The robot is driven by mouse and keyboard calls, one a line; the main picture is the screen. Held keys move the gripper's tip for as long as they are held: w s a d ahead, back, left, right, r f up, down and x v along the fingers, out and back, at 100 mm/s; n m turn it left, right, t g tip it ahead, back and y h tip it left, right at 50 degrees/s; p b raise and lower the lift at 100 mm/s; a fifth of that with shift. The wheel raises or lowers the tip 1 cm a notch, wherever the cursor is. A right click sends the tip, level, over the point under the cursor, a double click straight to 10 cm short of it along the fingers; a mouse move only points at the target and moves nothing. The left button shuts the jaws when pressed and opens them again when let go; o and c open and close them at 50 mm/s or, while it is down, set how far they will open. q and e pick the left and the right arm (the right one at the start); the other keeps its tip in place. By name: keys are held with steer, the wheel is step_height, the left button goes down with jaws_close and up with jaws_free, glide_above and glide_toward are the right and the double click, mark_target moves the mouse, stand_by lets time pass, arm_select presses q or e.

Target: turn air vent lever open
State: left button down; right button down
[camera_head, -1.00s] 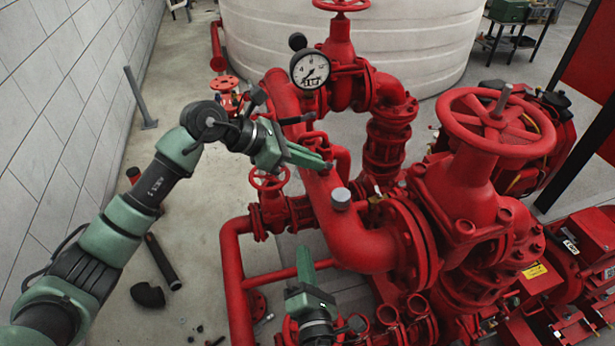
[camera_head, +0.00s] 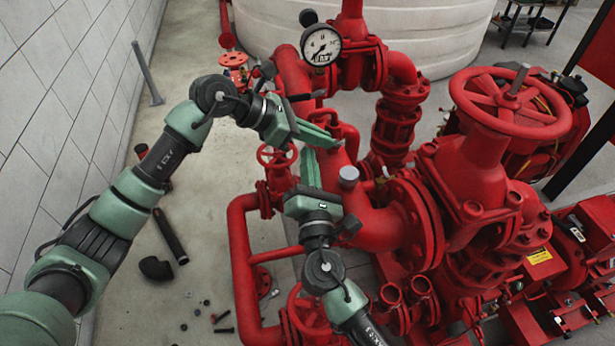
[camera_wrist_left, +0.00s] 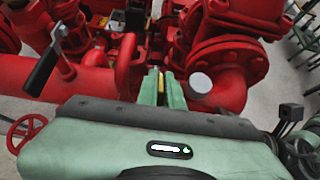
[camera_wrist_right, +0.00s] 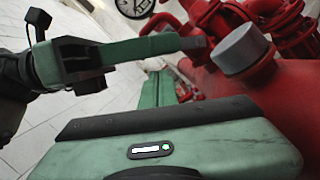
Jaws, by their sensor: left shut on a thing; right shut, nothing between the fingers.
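My left gripper (camera_head: 335,143) is shut just above the thick red pipe, behind the grey cap (camera_head: 348,174). In the left wrist view its fingers (camera_wrist_left: 161,88) point at a narrow yellow piece (camera_wrist_left: 161,82), which I take for the air vent lever. The fingers hide most of it, so its angle cannot be told. My right gripper (camera_head: 308,152) is shut and empty, just left of and below the left fingertips. In the right wrist view its fingers (camera_wrist_right: 155,88) lie below the left gripper's fingers (camera_wrist_right: 190,42), and the grey cap (camera_wrist_right: 239,48) stands to their right.
A big red handwheel (camera_head: 510,100) rises at right. A pressure gauge (camera_head: 321,46) stands behind the grippers. A black handle (camera_wrist_left: 42,72) shows in the left wrist view. Red pipes crowd the right. The floor at left is open, with loose pipe pieces (camera_head: 170,236).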

arm_select(q)
steer(key=shift+w+r, duration=0.2)
steer(key=shift+r, duration=0.15)
arm_select(e)
steer(key=shift+w+d+r, duration=0.15)
steer(key=shift+d+r, duration=0.3)
steer(key=shift+r, duration=0.25)
